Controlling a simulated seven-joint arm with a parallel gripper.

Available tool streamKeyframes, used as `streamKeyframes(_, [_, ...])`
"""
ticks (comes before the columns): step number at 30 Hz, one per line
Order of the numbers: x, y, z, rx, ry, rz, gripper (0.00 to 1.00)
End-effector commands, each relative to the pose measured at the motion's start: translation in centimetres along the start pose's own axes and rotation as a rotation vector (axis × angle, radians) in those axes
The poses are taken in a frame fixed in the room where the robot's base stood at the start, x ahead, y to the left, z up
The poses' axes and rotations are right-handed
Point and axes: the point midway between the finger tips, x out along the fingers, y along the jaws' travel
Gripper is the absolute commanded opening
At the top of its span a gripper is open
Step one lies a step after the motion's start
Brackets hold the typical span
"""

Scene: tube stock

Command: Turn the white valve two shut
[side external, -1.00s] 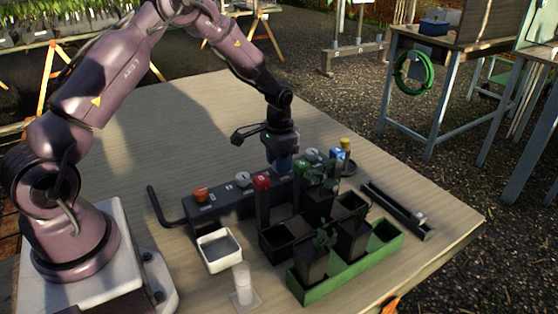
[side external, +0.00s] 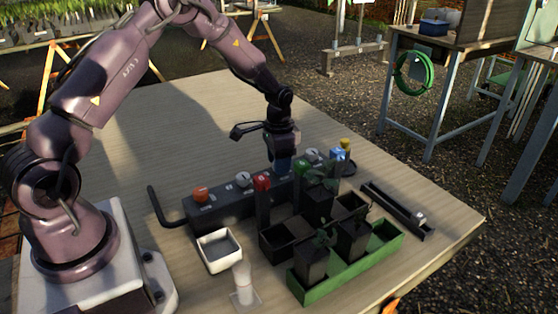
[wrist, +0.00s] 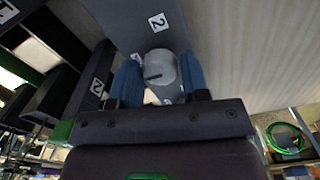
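The white valve knob (wrist: 160,68), with a dark line across its top, sits by a label "2" on the grey valve block in the wrist view. My gripper (wrist: 160,77) has its two blue fingers apart, one on each side of this knob. Whether they touch it is not clear. In the side view my gripper (side external: 281,172) points down at the middle of the block (side external: 222,208), behind the red and green knobs. It hides the knob under it there.
Along the block are an orange knob (side external: 200,194), a white knob (side external: 243,178), a red knob (side external: 262,182), a green knob (side external: 301,168) and a blue knob (side external: 337,154). The table behind is clear.

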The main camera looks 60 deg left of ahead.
Motion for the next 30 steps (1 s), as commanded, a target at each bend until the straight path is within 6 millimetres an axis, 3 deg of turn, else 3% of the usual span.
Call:
streamKeyframes(1, [0.0, 0.0, 0.0, 0.000, 0.001, 0.000, 0.54])
streamKeyframes(2, [0.0, 0.0, 0.0, 0.000, 0.001, 0.000, 0.61])
streamKeyframes(14, [-0.7, 0.0, -0.1, -0.002, 0.004, -0.001, 0.61])
streamKeyframes(30, [-11.2, 0.0, -0.1, -0.001, 0.005, -0.002, 0.61])
